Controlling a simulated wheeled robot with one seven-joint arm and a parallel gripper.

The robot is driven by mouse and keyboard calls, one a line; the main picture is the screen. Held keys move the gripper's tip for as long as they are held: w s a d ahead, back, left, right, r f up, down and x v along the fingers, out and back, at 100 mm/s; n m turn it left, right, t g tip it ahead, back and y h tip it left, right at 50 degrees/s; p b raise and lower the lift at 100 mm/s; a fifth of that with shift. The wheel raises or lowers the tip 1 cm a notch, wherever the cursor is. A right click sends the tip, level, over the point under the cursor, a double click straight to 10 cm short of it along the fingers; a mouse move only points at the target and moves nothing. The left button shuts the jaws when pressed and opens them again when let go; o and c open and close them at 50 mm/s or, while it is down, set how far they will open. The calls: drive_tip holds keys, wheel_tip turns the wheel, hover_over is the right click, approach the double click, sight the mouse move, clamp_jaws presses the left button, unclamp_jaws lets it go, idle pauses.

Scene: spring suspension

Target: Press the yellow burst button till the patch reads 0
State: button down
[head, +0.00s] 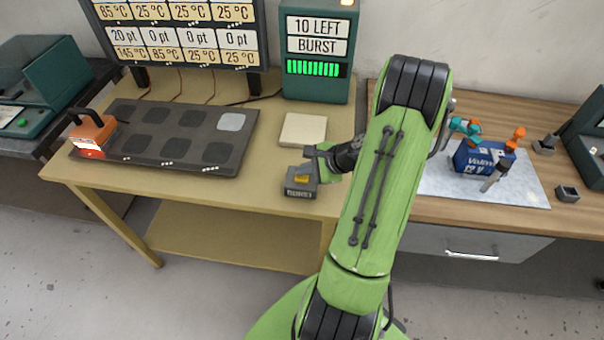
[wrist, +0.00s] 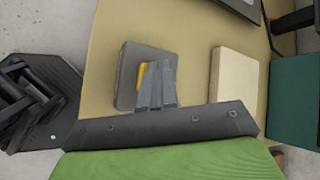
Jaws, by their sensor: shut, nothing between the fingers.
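The yellow burst button (head: 301,178) sits on a small dark grey box (head: 300,192) at the front right of the yellow table. My gripper (head: 316,155) is shut and empty, just above the box. In the wrist view the shut fingers (wrist: 158,82) overlap the box (wrist: 128,78) and partly hide the yellow button (wrist: 140,77); I cannot tell whether they touch it. The green display unit (head: 317,52) reads "10 LEFT BURST" above a green bar. The board (head: 180,32) shows patch readings, among them "20 pt" and several "0 pt".
A cream pad (head: 303,130) lies behind the button box.

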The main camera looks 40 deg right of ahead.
sight(305, 177)
idle(0.4)
drive_tip(key=shift+r+p, duration=0.85)
drive_tip(key=shift+r, duration=0.05)
wheel_tip(305, 177, up, 5)
drive_tip(key=p, duration=0.4)
idle(0.5)
